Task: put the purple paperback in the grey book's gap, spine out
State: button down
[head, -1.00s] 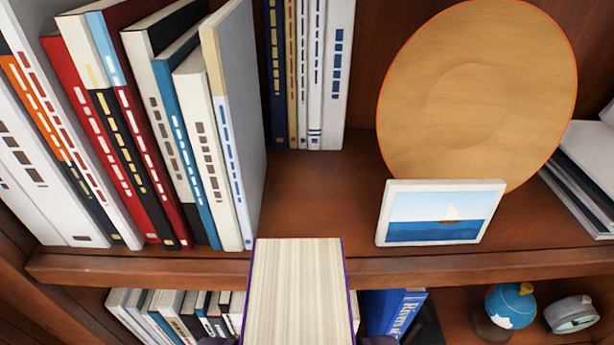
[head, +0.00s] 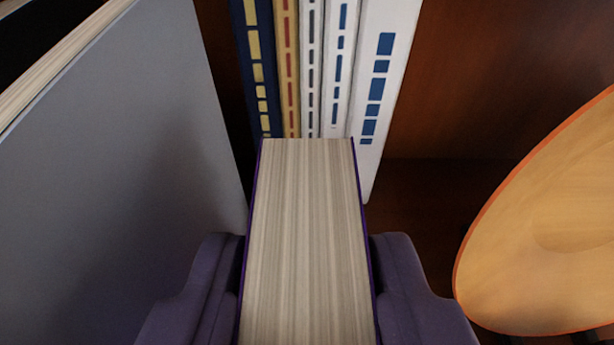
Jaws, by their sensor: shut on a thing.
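The purple paperback (head: 306,215) is held in the middle of the head view. Its pale page edges face me and thin purple cover edges show on both sides; its spine does not show. My gripper (head: 307,265) has a dark purple finger on each side, shut on the paperback. A tall book with a grey-blue side (head: 130,160) stands at the left, its broad face beside the paperback and the left finger. I cannot tell whether they touch. The paperback's far end covers the foot of the upright books behind. The gap's floor is mostly hidden.
A row of upright books, dark blue (head: 258,70), tan (head: 287,65) and several white (head: 385,75), stands at the back. A round orange-rimmed wooden plate (head: 560,235) leans at the right. Dark shelf (head: 415,210) shows bare between paperback and plate.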

jog(key=shift+w+r, duration=0.1)
jog(key=shift+w, duration=0.25)
jog(key=f, duration=0.1)
jog(key=w+f, duration=0.1)
jog(key=f, duration=0.1)
jog(key=shift+f, duration=0.35)
jog(key=shift+s, duration=0.2)
jog(key=c, duration=1.2)
grip_release()
jog(key=shift+w+f, duration=0.15)
jog(key=shift+f, duration=0.05)
jog(key=o, duration=0.5)
jog(key=shift+r, duration=0.15)
